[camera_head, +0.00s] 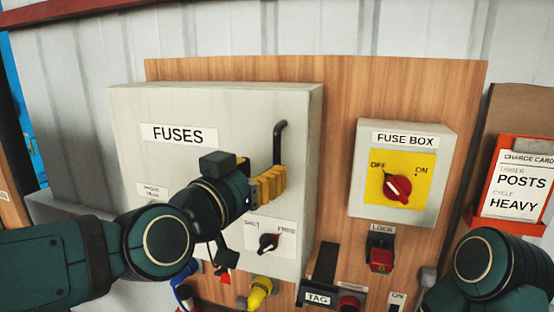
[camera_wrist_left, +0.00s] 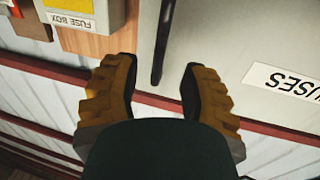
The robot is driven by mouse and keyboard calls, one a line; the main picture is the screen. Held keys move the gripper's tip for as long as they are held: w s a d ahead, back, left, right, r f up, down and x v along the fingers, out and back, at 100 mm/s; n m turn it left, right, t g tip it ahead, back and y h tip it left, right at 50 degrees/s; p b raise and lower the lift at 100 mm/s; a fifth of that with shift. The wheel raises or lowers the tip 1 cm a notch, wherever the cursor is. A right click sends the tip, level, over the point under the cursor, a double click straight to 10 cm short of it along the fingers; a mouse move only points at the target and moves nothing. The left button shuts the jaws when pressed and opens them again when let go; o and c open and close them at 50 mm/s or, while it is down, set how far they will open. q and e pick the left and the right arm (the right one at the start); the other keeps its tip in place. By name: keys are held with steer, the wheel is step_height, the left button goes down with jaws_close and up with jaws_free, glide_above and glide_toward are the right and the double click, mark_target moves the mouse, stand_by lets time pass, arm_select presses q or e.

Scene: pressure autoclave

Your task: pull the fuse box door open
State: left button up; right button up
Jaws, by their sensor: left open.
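The grey fuse box door (camera_head: 240,112) carries a FUSES label and looks shut. Its black bar handle (camera_head: 281,140) stands upright near the right edge. My left gripper (camera_head: 270,185), with yellow ribbed fingers, is in front of the handle's lower part and hides it in the head view. In the left wrist view the fingers are open (camera_wrist_left: 160,78), and the handle (camera_wrist_left: 162,42) lies ahead, with its end in line with the gap between them. I cannot tell whether they touch. My right gripper is out of view; only part of my right arm shows.
A smaller FUSE BOX switch box (camera_head: 441,165) with a red knob (camera_head: 397,187) is to the right. A black dial (camera_head: 268,242) sits low on the door. Yellow plug (camera_head: 259,290), red lock (camera_head: 381,258) and orange card holder (camera_head: 493,180) are nearby.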

mark_target(275, 163)
arm_select(q)
steer(key=shift+x, duration=3.1)
jaws_close()
